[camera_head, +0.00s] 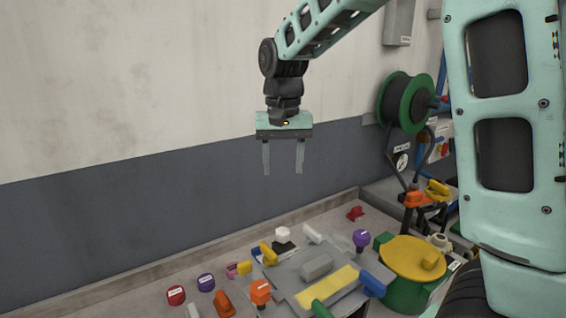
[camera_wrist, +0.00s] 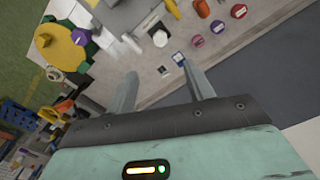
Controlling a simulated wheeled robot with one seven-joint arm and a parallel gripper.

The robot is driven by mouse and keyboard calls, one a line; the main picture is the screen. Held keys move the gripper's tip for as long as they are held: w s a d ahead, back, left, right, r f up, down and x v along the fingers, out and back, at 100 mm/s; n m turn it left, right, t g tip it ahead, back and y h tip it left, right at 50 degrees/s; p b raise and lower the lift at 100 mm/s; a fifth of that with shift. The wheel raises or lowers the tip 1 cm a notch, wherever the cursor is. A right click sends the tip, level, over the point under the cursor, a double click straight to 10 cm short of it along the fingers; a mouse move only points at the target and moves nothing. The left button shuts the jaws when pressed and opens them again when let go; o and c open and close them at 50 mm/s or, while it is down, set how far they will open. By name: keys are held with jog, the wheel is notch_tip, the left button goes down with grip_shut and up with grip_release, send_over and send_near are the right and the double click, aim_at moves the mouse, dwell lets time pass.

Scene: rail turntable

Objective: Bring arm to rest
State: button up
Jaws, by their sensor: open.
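My gripper (camera_head: 282,160) hangs from my arm in front of the wall, above the cluttered bench, with its two fingers pointing down. The fingers are parallel and wide apart, with nothing between them. In the wrist view my gripper (camera_wrist: 158,90) also shows its two grey fingers spread and empty. It touches nothing that I can see.
Below lie a grey fixture with a yellow strip (camera_head: 328,289), a yellow disc on a green base (camera_head: 412,257), an orange block (camera_head: 261,292) and red (camera_head: 176,295) and purple (camera_head: 206,282) knobs. A green-rimmed reel (camera_head: 405,102) is at right. Open space surrounds my gripper.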

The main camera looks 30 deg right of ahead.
dwell(0.3)
jog(key=s+a+f+n+b, duration=0.25)
jog(key=s+a+f, duration=0.2)
jog(key=a, duration=0.25)
jog(key=s+a+f+n+b, duration=0.1)
jog(key=s+a+f+n, duration=0.35)
jog(key=a, duration=0.25)
jog(key=s+a+f+n+b, duration=0.1)
jog(key=s+a+f+n, duration=0.1)
jog(key=s, duration=0.6)
jog(key=s+a+f+n+b, duration=0.2)
jog(key=s+a+f+n, duration=0.1)
jog(key=s, duration=0.5)
notch_tip(320, 180, down, 3)
jog(key=shift+r+n+y, duration=0.15)
jog(key=shift+n+y, duration=0.15)
jog(key=shift+n, duration=0.3)
jog(key=shift+a, duration=0.1)
